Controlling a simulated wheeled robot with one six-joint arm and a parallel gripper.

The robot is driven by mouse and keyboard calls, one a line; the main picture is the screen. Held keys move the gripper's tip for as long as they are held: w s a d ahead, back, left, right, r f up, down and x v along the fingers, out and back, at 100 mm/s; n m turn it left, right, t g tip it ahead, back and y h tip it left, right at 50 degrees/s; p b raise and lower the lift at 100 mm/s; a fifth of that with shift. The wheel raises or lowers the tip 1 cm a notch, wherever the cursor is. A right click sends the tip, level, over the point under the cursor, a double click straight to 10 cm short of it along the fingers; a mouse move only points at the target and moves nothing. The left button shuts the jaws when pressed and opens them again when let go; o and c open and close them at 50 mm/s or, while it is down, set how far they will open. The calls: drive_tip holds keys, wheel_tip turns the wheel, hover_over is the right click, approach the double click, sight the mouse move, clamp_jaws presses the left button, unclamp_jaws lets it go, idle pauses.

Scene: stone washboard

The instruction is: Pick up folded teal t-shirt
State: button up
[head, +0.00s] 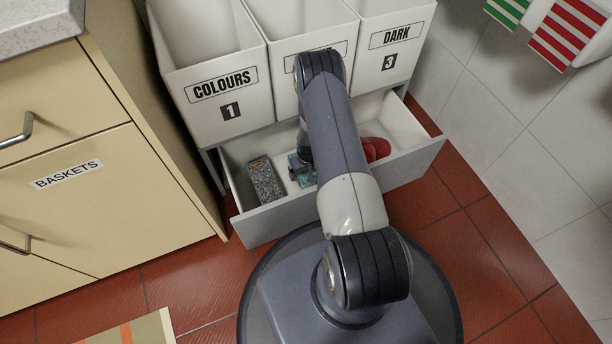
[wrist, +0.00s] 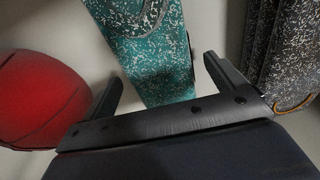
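The folded teal t-shirt (wrist: 155,72), speckled with white, lies in the open drawer. In the head view only a small part of the teal t-shirt (head: 294,171) shows beside my arm, which hides the rest. My gripper (wrist: 162,70) is open, with one finger on each side of the near part of the t-shirt in the wrist view. Gaps show between the cloth and both fingers, and I cannot tell how far above it they are.
The pale drawer (head: 285,219) also holds a dark speckled item (head: 266,181) on the left and a red item (head: 376,148) on the right. Bins labelled COLOURS (head: 205,105) and DARK (head: 398,62) stand behind. A cream cabinet (head: 100,210) is at left.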

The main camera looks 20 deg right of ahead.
drive_tip(key=c, duration=1.1)
drive_tip(key=shift+c, duration=0.2)
